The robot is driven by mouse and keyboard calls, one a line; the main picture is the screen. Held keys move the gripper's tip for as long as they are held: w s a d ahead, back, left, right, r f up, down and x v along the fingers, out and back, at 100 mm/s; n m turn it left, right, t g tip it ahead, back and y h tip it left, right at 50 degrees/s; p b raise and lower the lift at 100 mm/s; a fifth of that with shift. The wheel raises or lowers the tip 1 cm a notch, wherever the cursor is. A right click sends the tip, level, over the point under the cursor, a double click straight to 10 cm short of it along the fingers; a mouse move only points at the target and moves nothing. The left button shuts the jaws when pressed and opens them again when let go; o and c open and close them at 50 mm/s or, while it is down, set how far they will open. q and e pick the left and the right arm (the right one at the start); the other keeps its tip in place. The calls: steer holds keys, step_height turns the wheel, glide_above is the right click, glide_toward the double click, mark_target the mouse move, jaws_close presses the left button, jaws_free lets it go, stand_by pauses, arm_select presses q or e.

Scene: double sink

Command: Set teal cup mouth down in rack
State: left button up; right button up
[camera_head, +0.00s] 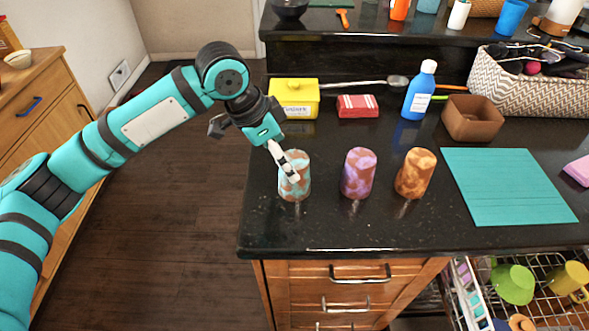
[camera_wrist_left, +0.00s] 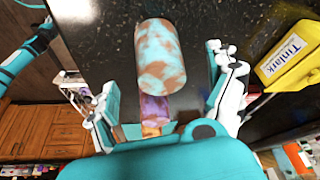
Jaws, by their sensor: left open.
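The teal cup, mottled teal and brown, (camera_head: 300,186) stands on the dark counter near its left end. My left gripper (camera_head: 284,162) is at this cup, with its white fingers in front of the cup's upper left side. In the left wrist view the cup (camera_wrist_left: 160,52) lies ahead between the two spread fingers of my open left gripper (camera_wrist_left: 162,78), with gaps on both sides. The wire rack (camera_head: 545,288) is at the lower right, below the counter edge, and partly cut off. My right gripper is not in view.
A purple cup (camera_head: 358,173) and an orange-brown cup (camera_head: 415,173) stand right of the teal cup. A teal mat (camera_head: 505,187) lies further right. The rack holds green (camera_head: 512,284) and yellow (camera_head: 568,279) mugs.

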mark_target(297, 192)
arm_select(q)
steer(key=shift+x, duration=1)
steer(key=p+x, duration=0.1)
steer(key=x, duration=0.2)
steer(key=shift+d+f, duration=0.2)
steer(key=shift+d, duration=0.05)
steer(key=shift+w+d+f, duration=0.1)
steer(key=shift+d+f, duration=0.1)
steer(key=shift+f, duration=0.3)
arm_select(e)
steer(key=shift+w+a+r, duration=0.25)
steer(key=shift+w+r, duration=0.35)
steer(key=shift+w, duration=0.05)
arm_select(q)
steer(key=c, duration=1.3)
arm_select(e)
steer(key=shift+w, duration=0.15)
